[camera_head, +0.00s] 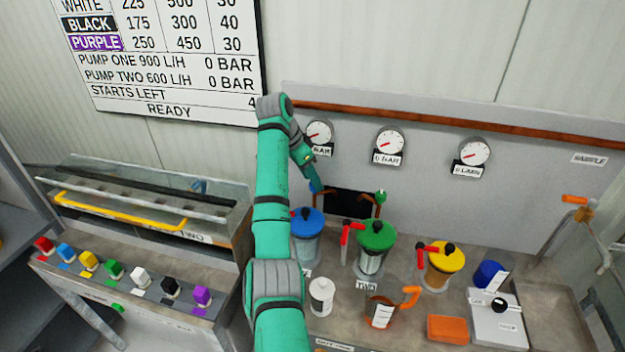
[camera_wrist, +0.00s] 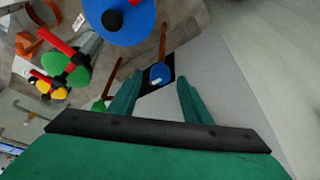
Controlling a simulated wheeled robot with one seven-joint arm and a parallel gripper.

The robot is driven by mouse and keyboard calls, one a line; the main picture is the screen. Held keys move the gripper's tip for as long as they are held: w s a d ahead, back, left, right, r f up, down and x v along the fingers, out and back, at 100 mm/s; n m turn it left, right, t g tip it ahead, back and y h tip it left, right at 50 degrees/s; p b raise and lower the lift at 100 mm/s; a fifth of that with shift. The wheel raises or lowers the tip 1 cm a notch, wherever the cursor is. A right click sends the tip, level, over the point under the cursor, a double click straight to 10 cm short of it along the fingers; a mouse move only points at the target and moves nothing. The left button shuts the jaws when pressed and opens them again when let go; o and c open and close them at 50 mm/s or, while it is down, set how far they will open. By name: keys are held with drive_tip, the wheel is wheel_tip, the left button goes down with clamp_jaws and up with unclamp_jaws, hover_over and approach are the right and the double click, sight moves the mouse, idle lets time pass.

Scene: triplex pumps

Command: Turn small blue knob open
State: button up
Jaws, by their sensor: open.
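The small blue knob (camera_head: 316,187) sits on a copper pipe at the left edge of a dark panel opening, above the large blue-lidded canister (camera_head: 308,224). In the wrist view the small blue knob (camera_wrist: 160,73) appears between my two teal fingertips, with gaps on both sides. My gripper (camera_wrist: 160,80) is open and empty, pointed at the knob. In the head view my gripper (camera_head: 311,176) is seen just above the knob, and partly covers its surroundings. I cannot tell the exact distance from fingertips to knob, or its turn angle.
A small green knob (camera_head: 381,196) is on the pipe to the right. Green-lidded (camera_head: 376,237) and yellow-lidded (camera_head: 446,257) canisters with red handles stand on the bench. The large blue lid (camera_wrist: 124,18) is close to the fingers. Gauges (camera_head: 390,141) line the wall above.

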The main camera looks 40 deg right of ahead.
drive_tip(key=v, duration=0.9)
drive_tip(key=shift+r, duration=0.25)
drive_tip(key=shift+a, duration=0.1)
drive_tip(key=shift+w, duration=0.15)
